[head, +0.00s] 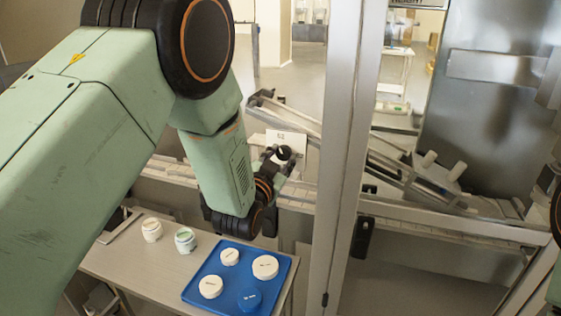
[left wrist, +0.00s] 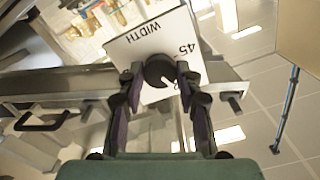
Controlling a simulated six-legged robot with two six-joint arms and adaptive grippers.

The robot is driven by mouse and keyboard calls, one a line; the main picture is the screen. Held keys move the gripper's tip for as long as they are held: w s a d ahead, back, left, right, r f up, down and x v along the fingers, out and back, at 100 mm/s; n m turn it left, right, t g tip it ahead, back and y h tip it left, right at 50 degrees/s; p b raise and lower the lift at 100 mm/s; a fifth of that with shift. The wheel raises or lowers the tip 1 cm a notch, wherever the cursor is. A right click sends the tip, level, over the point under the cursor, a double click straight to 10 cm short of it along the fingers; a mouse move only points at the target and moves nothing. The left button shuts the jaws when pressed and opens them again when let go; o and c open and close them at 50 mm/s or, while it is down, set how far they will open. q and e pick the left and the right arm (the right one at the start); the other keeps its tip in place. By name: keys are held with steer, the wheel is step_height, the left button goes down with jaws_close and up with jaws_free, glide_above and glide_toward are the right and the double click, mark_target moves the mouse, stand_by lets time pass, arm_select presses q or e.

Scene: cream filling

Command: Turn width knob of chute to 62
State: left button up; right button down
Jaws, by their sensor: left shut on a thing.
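The black width knob (head: 284,152) sits in front of a white plate (head: 287,136) on the chute's rail (head: 300,118). In the left wrist view the plate (left wrist: 136,47) reads "WIDTH" and "45"; another marking is partly covered. My left gripper (head: 279,160) reaches the knob from the front. In the left wrist view its two fingers (left wrist: 159,78) are shut on the round black knob (left wrist: 158,70), one on each side. The knob's pointer is not clear. My right gripper is out of view.
A blue tray (head: 191,292) with several round lidded containers lies on the table (head: 135,265) below my left arm. Two jars (head: 152,230) (head: 186,240) stand beside it. A metal frame post (head: 342,160) rises right of the knob. A conveyor rail (head: 450,235) runs below the chute.

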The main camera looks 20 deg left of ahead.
arm_select(q)
steer(key=m+b, duration=0.2)
steer(key=m, duration=0.5)
steer(key=shift+f, duration=0.15)
steer(key=m+b, duration=0.1)
steer(key=m, duration=0.4)
steer(key=m+b, duration=0.1)
steer(key=m, duration=0.2)
steer(key=shift+m, duration=0.3)
steer(key=m+b, duration=0.1)
steer(key=m, duration=0.3)
steer(key=shift+s+m+b, duration=0.1)
steer(key=shift+m+b, duration=0.55)
steer(key=shift+m, duration=1.85)
steer(key=o, duration=1.2)
steer(key=shift+r, duration=0.2)
steer(key=shift+c, duration=0.2)
